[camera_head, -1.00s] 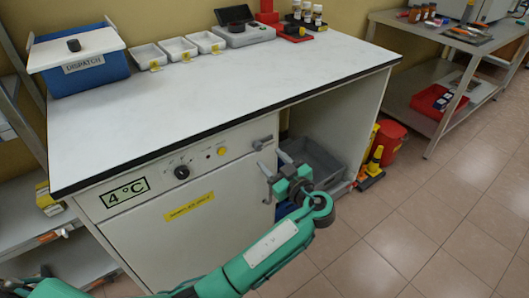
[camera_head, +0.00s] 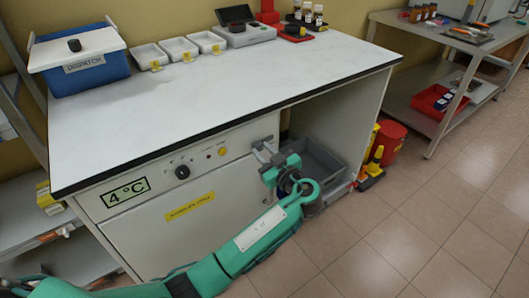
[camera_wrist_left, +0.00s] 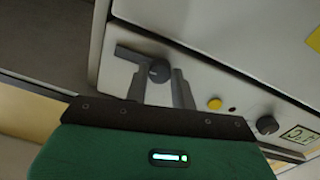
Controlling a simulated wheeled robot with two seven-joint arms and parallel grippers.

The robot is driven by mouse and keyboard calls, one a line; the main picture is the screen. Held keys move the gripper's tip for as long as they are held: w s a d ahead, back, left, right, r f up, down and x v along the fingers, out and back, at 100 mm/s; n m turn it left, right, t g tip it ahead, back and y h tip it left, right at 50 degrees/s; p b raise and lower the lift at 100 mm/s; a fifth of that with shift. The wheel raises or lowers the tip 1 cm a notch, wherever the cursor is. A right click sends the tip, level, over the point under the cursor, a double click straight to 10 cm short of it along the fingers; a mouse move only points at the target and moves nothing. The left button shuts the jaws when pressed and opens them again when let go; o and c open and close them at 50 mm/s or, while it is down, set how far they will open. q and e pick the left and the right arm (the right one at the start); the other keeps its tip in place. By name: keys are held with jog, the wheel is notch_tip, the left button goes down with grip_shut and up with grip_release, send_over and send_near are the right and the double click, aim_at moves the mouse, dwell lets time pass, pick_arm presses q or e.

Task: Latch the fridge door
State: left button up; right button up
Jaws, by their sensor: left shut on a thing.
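The white fridge door (camera_head: 190,232) with a yellow label is under the left part of the white bench and looks closed or nearly so. The grey latch (camera_head: 263,141) is on the control panel above the door's right end. My left gripper (camera_head: 266,153) is at the latch, with its arm coming up from below. In the left wrist view, its two fingers (camera_wrist_left: 158,84) are on either side of the latch's round hub, gripping it, and the latch lever (camera_wrist_left: 128,54) sticks out to the left. The fingers partly hide the latch in the head view. My right gripper is out of view.
The panel carries a black knob (camera_head: 182,172), a yellow button (camera_head: 222,151) and a 4 °C sign (camera_head: 125,192). Right of the fridge, a grey bin (camera_head: 322,158) stands in the open bay. A red bucket (camera_head: 391,136) is beyond it. The floor at right is clear.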

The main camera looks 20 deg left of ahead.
pick_arm(q)
jog(key=shift+m, duration=0.3)
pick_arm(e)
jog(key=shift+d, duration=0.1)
pick_arm(q)
jog(key=shift+m, duration=0.5)
jog(key=shift+r+m+p, duration=0.1)
jog(key=shift+m+p, duration=0.45)
jog(key=shift+m, duration=0.65)
jog(key=m+p, duration=0.2)
jog(key=m, duration=0.3)
jog(key=shift+r+g+p, duration=0.1)
jog(key=shift+g+p, duration=0.2)
jog(key=shift+p, duration=0.05)
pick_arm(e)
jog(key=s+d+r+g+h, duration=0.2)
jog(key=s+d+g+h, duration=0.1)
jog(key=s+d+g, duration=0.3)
pick_arm(q)
jog(key=m+p, duration=0.4)
jog(key=m, duration=0.3)
jog(key=shift+p, duration=0.35)
jog(key=shift+m+p, duration=0.35)
jog(key=shift+m, duration=0.45)
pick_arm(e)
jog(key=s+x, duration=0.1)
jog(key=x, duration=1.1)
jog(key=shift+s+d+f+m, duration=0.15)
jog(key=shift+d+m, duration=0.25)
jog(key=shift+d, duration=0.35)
